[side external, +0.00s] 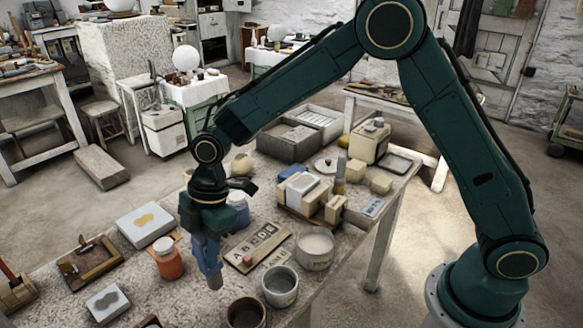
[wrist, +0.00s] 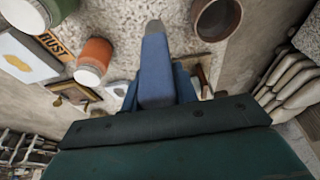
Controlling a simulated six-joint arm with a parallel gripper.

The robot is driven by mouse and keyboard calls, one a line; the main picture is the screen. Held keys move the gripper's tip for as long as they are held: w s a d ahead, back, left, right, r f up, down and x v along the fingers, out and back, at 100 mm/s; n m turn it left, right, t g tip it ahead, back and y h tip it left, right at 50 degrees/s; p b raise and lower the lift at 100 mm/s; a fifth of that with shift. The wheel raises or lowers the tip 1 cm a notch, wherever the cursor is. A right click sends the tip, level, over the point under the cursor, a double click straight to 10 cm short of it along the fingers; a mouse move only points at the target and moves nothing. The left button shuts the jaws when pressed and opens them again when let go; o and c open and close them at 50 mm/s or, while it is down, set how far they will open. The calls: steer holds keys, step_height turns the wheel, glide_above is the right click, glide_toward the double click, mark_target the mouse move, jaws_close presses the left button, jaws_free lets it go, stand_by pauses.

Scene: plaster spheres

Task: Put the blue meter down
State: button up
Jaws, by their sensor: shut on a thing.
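The blue meter (side external: 210,262) is a slim blue body with a grey end. My gripper (side external: 207,240) points down and is shut on it. In the side view the meter hangs roughly upright below the jaws, grey end down, near the worktable (side external: 200,305). I cannot tell whether its lower end touches the top. In the wrist view the blue meter (wrist: 156,70) extends away from the jaws, its grey tip over the speckled surface. The jaws hide its upper part.
An orange jar (side external: 168,260) stands just left of the meter. Bare tabletop shows around the meter.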

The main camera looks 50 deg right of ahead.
steer(key=shift+f, duration=2.1)
steer(key=shift+f, duration=0.1)
steer(key=o, duration=1)
steer(key=v, duration=1.2)
